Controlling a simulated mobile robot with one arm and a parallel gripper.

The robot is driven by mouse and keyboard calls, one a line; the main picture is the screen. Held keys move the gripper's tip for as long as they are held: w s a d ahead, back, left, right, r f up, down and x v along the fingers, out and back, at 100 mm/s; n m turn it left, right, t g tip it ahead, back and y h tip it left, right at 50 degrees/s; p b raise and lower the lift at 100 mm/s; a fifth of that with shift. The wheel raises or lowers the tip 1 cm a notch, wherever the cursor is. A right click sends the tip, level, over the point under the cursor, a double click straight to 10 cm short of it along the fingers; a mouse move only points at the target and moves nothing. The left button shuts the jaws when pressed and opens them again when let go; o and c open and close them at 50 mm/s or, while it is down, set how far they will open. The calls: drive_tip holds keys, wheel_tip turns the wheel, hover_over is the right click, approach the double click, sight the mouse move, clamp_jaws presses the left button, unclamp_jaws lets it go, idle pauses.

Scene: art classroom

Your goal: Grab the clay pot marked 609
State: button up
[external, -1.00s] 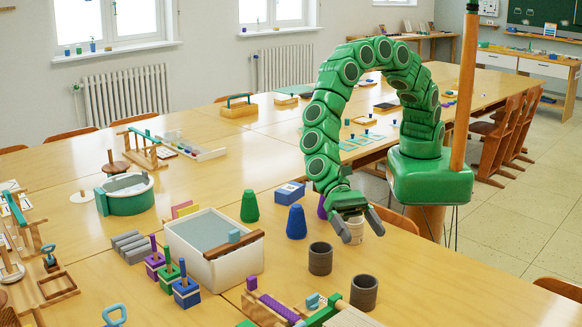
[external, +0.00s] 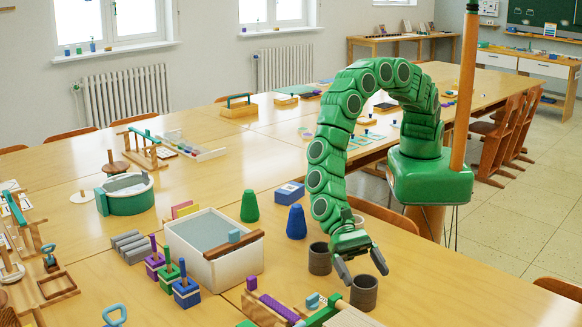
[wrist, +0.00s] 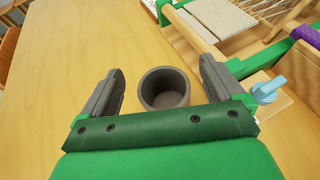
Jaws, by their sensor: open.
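Two dark grey-brown pots stand on the near table in the external view: one nearer the front (external: 364,293) and one (external: 319,260) behind and left of it. My gripper (external: 362,268) is open and points down over the front pot, with a finger toward each side. In the wrist view, a dark round pot (wrist: 164,100) sits empty between the spread fingers of my gripper (wrist: 161,68), touching neither. A pale pot (external: 358,219) is mostly hidden behind my arm. No number can be read on any pot.
A blue cone (external: 296,222) and a green cone (external: 250,206) stand behind the pots. A white water tub (external: 210,272) is to the left. The table left of the pot is clear.

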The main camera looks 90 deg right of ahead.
sight(370, 293)
drive_tip(key=shift+f, duration=0.7)
wheel_tip(370, 293, down, 2)
drive_tip(key=shift+f, duration=0.1)
drive_tip(key=shift+x, duration=1.2)
drive_tip(key=shift+s+a, duration=0.1)
drive_tip(key=shift+a, duration=0.15)
drive_tip(key=shift+c, duration=0.4)
drive_tip(key=c, duration=1.1)
drive_tip(key=shift+o, duration=0.2)
drive_tip(key=shift+r, duration=0.2)
